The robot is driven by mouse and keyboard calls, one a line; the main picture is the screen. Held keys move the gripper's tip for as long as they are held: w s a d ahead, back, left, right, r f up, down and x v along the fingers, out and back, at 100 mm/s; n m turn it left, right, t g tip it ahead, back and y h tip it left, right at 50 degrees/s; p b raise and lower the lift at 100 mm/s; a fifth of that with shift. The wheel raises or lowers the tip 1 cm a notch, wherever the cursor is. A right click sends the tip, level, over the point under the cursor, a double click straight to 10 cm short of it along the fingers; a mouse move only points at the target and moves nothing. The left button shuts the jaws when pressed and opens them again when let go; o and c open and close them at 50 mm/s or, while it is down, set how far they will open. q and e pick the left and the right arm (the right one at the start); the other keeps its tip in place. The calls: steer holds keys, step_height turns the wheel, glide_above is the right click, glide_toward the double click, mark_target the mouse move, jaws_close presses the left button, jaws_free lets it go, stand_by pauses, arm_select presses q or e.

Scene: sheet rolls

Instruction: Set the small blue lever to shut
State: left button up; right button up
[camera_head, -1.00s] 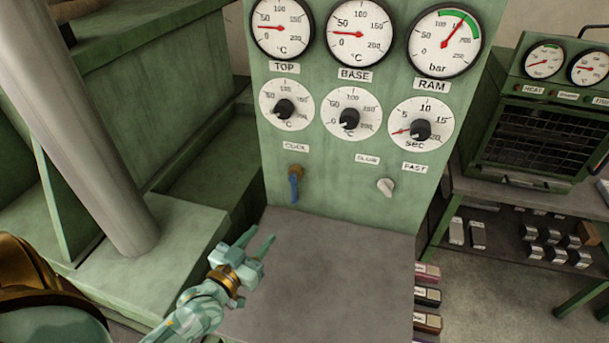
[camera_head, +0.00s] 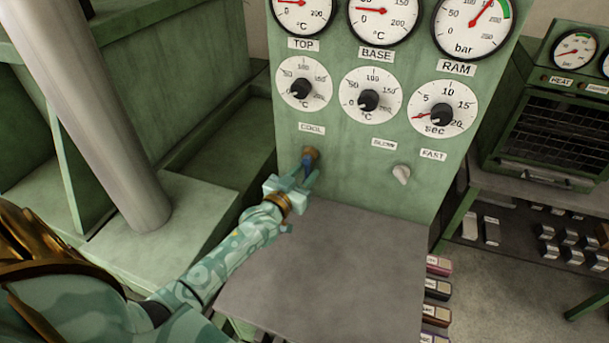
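The small blue lever (camera_head: 306,168) hangs from a brass fitting (camera_head: 311,155) under the COOL label on the green panel (camera_head: 350,185). The lever points down, tilted slightly, and my gripper hides part of it. My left gripper (camera_head: 307,177) is at the lever, with its fingers around or beside it. I cannot tell whether the fingers are closed on it. My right gripper is not in the picture.
A pale knob (camera_head: 401,173) sits right of the lever, between the SLOW and FAST labels. Dials and black knobs are above. A bare grey shelf (camera_head: 315,265) juts out below the panel. A thick metal column (camera_head: 95,120) stands at left.

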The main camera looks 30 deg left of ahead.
arm_select(q)
steer(key=shift+w+r, duration=0.1)
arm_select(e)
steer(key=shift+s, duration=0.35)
arm_select(q)
jaws_close()
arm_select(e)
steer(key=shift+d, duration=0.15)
